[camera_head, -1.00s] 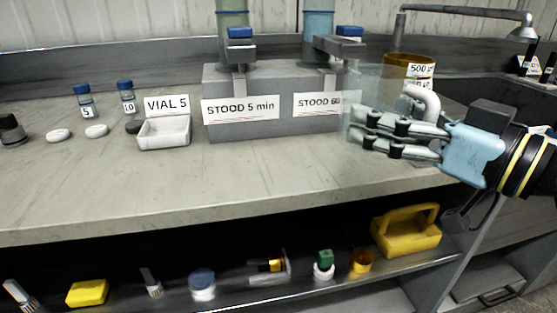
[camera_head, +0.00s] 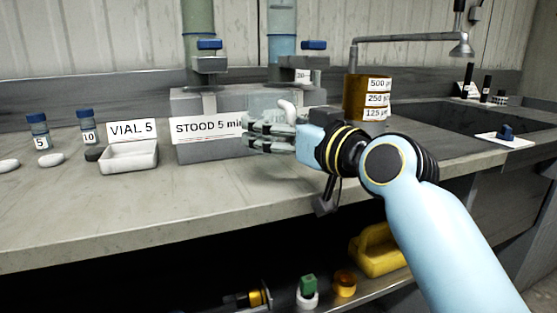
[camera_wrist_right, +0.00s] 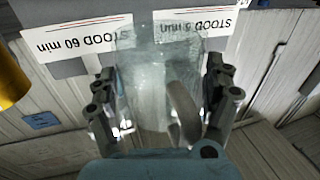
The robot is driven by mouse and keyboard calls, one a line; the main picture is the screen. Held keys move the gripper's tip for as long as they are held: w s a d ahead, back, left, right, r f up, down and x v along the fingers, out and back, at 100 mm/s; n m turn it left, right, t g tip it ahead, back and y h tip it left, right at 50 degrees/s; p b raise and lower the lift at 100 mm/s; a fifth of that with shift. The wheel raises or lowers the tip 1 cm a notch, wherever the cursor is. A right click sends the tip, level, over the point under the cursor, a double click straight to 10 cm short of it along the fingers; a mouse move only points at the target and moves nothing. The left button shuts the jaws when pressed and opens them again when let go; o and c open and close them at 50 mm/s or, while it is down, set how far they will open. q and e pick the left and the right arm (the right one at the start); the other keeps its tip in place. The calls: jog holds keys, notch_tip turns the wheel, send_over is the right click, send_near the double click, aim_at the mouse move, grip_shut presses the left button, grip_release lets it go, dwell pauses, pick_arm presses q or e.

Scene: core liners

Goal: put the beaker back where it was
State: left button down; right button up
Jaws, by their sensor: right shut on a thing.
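My right gripper (camera_head: 262,134) is shut on the clear glass beaker, whose pale curved handle (camera_head: 287,106) shows above the fingers. In the right wrist view the beaker (camera_wrist_right: 150,85) is between the two fingers (camera_wrist_right: 160,105), and the signs show through its wall. The "STOOD 60 min" sign (camera_wrist_right: 75,40) is largely hidden in the head view. Whether the beaker touches the bench is unclear. My left gripper is out of view.
An amber container (camera_head: 368,97) stands to the right, before a dark sink (camera_head: 450,115). The front bench (camera_head: 190,195) is clear.

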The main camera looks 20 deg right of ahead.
notch_tip(320, 180, down, 4)
jog(key=shift+f+b, duration=0.15)
jog(key=shift+b, duration=0.5)
jog(key=shift+f, duration=0.15)
jog(key=o, duration=1.2)
jog(key=shift+c, duration=0.2)
jog(key=shift+r, duration=0.2)
jog(key=v, duration=1.2)
jog(key=shift+p, duration=0.45)
